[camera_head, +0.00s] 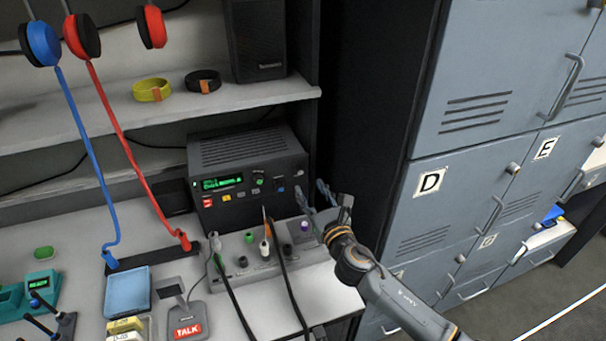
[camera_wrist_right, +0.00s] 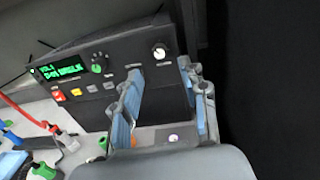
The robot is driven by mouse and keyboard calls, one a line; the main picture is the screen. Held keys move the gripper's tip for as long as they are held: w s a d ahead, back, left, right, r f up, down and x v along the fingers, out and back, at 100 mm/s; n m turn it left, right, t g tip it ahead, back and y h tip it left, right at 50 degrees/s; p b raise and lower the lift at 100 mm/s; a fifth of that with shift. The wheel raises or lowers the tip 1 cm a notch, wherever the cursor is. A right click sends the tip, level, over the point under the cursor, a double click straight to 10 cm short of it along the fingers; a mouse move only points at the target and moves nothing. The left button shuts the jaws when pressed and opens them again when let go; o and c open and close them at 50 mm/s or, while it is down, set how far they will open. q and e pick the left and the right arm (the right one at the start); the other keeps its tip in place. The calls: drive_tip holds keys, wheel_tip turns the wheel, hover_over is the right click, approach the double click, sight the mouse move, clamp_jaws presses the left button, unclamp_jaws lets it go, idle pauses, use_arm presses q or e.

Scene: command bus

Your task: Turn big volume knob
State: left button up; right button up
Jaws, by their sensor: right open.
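A dark radio unit (camera_head: 245,150) with a green-lit display stands on the desk under the shelf. Its front has a green knob (camera_head: 258,179), which also shows in the right wrist view (camera_wrist_right: 98,66). A pale round knob (camera_wrist_right: 160,52) sits near the right end of the front in the right wrist view. I cannot tell for certain which is the big volume knob. My right gripper (camera_head: 310,189) is open and empty in front of the unit's right end. In the right wrist view, the pale knob shows beyond the gap between its fingers (camera_wrist_right: 160,72). My left gripper is not in view.
A grey panel (camera_head: 235,288) with coloured jacks and black cables lies just before the unit. Grey lockers (camera_head: 430,215) stand right, beyond a dark side panel.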

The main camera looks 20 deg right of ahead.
sight(301, 173)
drive_tip(key=w, duration=0.6)
drive_tip(key=shift+a, duration=0.15)
drive_tip(key=shift+w+f, duration=0.1)
drive_tip(key=shift+w, duration=0.15)
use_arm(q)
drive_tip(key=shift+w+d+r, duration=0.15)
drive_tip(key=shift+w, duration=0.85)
use_arm(e)
drive_tip(key=shift+s, duration=0.1)
clamp_jaws()
